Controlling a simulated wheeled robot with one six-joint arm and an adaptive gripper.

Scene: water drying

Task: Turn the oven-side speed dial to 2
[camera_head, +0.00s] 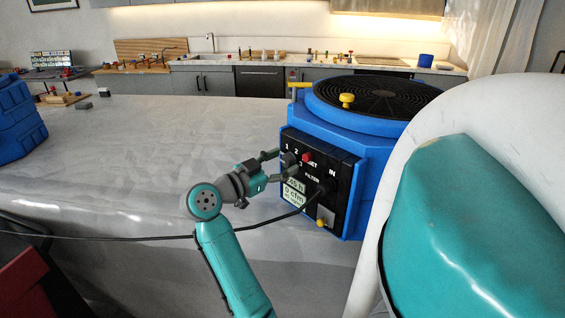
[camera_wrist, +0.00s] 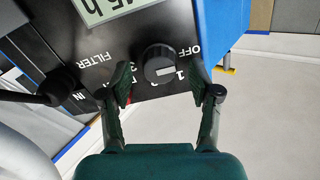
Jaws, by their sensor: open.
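The speed dial is a round black knob (camera_wrist: 160,63) with a white mark, on the black control panel (camera_wrist: 40,40) of a blue machine (camera_head: 361,174). In the wrist view the panel appears upside down; "OFF" and "1" are printed beside the knob, and other numerals are partly hidden by a finger. My gripper (camera_wrist: 160,84) is open, with one finger on each side of the knob and a visible gap to it. In the head view my gripper (camera_head: 277,164) is at the panel's left part, and the knob is partly hidden by the fingers.
A red button (camera_head: 307,157) is just right of the dial area. A black cable plugs into the panel (camera_head: 324,189) and runs left behind my arm. A grey display (camera_head: 295,192) sits below the dial. The grey surface (camera_head: 150,150) left of the machine is mostly clear.

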